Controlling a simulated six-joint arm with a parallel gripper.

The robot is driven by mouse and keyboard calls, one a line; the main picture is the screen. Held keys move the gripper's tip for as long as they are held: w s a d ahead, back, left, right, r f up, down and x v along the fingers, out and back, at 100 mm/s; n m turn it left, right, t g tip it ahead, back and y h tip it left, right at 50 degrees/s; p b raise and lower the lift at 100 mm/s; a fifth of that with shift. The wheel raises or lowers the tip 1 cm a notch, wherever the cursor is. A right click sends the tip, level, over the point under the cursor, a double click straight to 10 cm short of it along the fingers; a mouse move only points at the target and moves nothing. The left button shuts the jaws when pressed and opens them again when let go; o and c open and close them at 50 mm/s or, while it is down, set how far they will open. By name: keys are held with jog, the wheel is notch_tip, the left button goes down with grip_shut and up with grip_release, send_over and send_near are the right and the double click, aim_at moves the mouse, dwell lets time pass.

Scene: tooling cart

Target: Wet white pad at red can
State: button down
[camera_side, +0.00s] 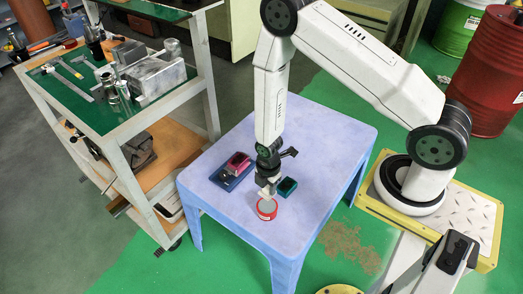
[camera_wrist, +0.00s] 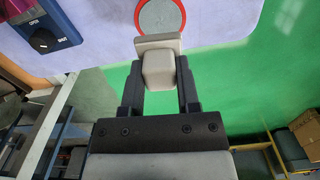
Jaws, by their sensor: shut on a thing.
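My gripper (camera_side: 268,180) points down over the table, and its fingers also show in the wrist view (camera_wrist: 159,70). It is shut on the block-shaped handle of the white pad (camera_wrist: 158,43). The pad also shows in the side view (camera_side: 265,192), small and pale below the fingers. The red can (camera_side: 266,209) is a low round tin with a red rim and grey top. In the wrist view the can (camera_wrist: 161,14) lies just beyond the pad, partly cut off by the frame. The pad overlaps its near edge there; I cannot tell whether they touch.
The pale blue table (camera_side: 240,213) also holds a blue box with a pinkish-red item (camera_side: 237,165) on the left and a dark green box (camera_side: 287,186) right of my gripper. The wrist view shows a blue panel with a black knob (camera_wrist: 43,40). The table's front is clear.

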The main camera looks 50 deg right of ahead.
jog(key=shift+f, duration=0.15)
send_over(267, 206)
jog(key=shift+d+f, duration=0.1)
jog(key=shift+f, duration=2.7)
jog(key=shift+f, duration=0.6)
dwell(0.6)
jog(key=shift+r, duration=3.55)
jog(key=shift+w, duration=0.15)
jog(key=shift+w+r+m, duration=0.3)
jog(key=shift+r+m, duration=0.1)
jog(key=shift+r, duration=0.15)
jog(key=w+r+m, duration=0.3)
jog(key=r+m, duration=0.5)
jog(key=r, duration=0.3)
jog(key=w+r+m, duration=0.2)
jog(key=r+m, duration=0.6)
jog(key=r, duration=0.4)
jog(key=shift+w+d, duration=0.3)
jog(key=shift+w, duration=0.1)
